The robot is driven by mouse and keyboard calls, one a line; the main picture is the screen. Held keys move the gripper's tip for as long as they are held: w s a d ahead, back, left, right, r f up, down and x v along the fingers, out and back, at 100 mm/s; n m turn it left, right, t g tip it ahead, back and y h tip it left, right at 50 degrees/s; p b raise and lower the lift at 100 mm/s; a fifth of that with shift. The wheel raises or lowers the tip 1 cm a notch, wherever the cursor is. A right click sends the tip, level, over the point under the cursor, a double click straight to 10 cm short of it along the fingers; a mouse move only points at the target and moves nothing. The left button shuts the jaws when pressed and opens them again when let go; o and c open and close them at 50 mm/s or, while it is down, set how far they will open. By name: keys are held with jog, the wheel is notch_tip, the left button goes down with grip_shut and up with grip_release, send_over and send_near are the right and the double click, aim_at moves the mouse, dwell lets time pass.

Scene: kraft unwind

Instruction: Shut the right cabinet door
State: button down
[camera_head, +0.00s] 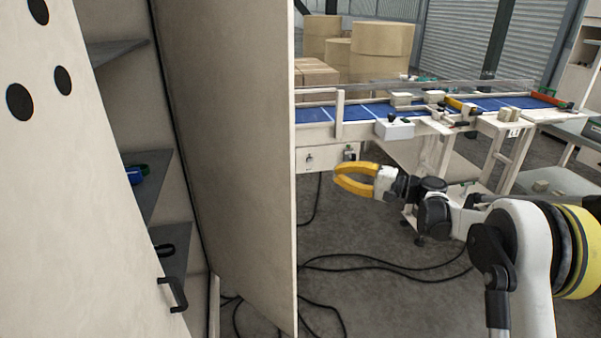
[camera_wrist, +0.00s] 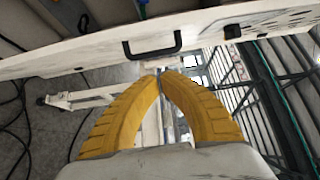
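The right cabinet door (camera_head: 235,150) is a tall pale panel standing wide open, its inner face towards me in the head view. My gripper (camera_head: 337,175), with yellow fingers, is to the right of this door's free edge and apart from it. In the wrist view the curved fingertips (camera_wrist: 160,74) meet or nearly meet, with nothing held between them. Ahead of them a black bar handle (camera_wrist: 152,46) sits on a pale panel (camera_wrist: 85,52), which looks like the right door's outer side. That outer side is hidden in the head view.
The left cabinet door (camera_head: 80,220), with black round holes and a handle (camera_head: 174,295), stands at the left. Dark shelves (camera_head: 148,185) show between the doors. A blue conveyor (camera_head: 365,112) runs behind my gripper. Black cables (camera_head: 390,268) lie on the grey floor.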

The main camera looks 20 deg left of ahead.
jog(key=s+a+b, duration=0.2)
jog(key=a+b, duration=0.2)
jog(key=a, duration=0.7)
jog(key=shift+s+a+f, duration=0.15)
jog(key=shift+s+a, duration=0.05)
jog(key=shift+a, duration=0.05)
jog(key=shift+s, duration=0.1)
jog(key=s+a+t, duration=0.1)
jog(key=s+a, duration=0.8)
jog(key=s, duration=0.4)
jog(key=s+a+m+t, duration=0.1)
jog(key=s+a, duration=0.8)
jog(key=s, duration=0.4)
jog(key=shift+s+a, duration=0.15)
jog(key=shift+s, duration=0.1)
